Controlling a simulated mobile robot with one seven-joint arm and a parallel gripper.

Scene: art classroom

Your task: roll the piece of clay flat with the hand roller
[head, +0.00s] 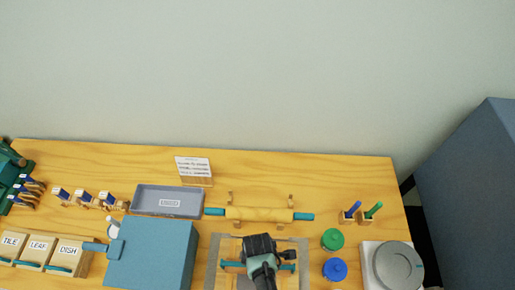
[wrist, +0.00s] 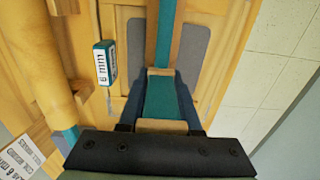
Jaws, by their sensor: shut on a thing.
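My gripper (head: 261,270) is low over the work board (head: 214,262) at the front middle of the table. It is shut on a teal bar with wooden parts, which I take for the hand roller (head: 290,267). In the wrist view the hand roller's teal grip (wrist: 165,100) sits between the two dark fingers, with pale wood at both ends. A teal bar runs on from it to the top edge. A flat grey patch (wrist: 192,50) shows on both sides of this bar. I cannot tell whether it is clay; my gripper hides the board's middle in the head view.
A yellow rolling pin (head: 255,214) with teal handles lies on stands behind the board. A blue box (head: 155,252) is left, a grey tray (head: 150,209) back left. Green (head: 332,239) and blue (head: 335,270) jars and a round wheel (head: 398,265) are right.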

